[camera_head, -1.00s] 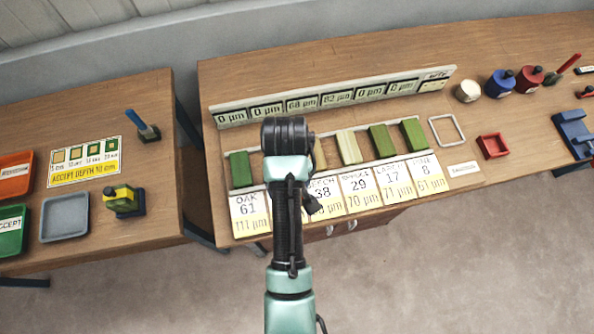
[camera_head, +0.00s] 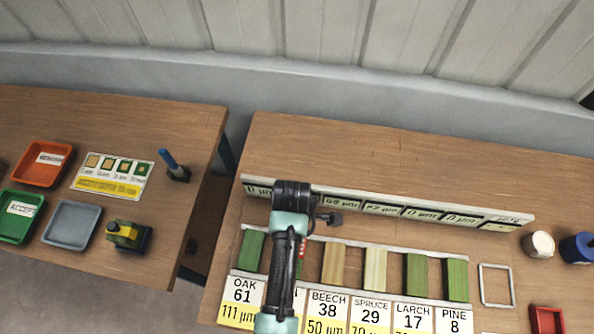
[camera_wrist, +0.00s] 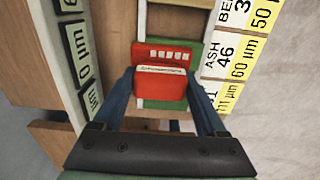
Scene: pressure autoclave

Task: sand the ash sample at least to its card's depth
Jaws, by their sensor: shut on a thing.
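My gripper (camera_wrist: 163,84) is shut on a red block with a pale label (camera_wrist: 165,69), its blue fingers on either side. The red block also shows as a sliver beside my arm in the head view (camera_head: 302,246). The ash sample, a green strip (camera_wrist: 187,58), shows around the block in the wrist view; most of it is covered. I cannot tell whether the block touches it. The ash card (camera_wrist: 222,61) reads ASH, 46, 60 µm. A display (camera_wrist: 83,50) opposite the card reads 0 µm.
Other samples stand in the row: green oak (camera_head: 251,251), tan beech (camera_head: 333,265), pale spruce (camera_head: 375,268), green larch (camera_head: 417,276) and green pine (camera_head: 456,279). The display strip (camera_head: 522,226) runs behind them. The left table holds trays and a yellow-green device (camera_head: 127,235).

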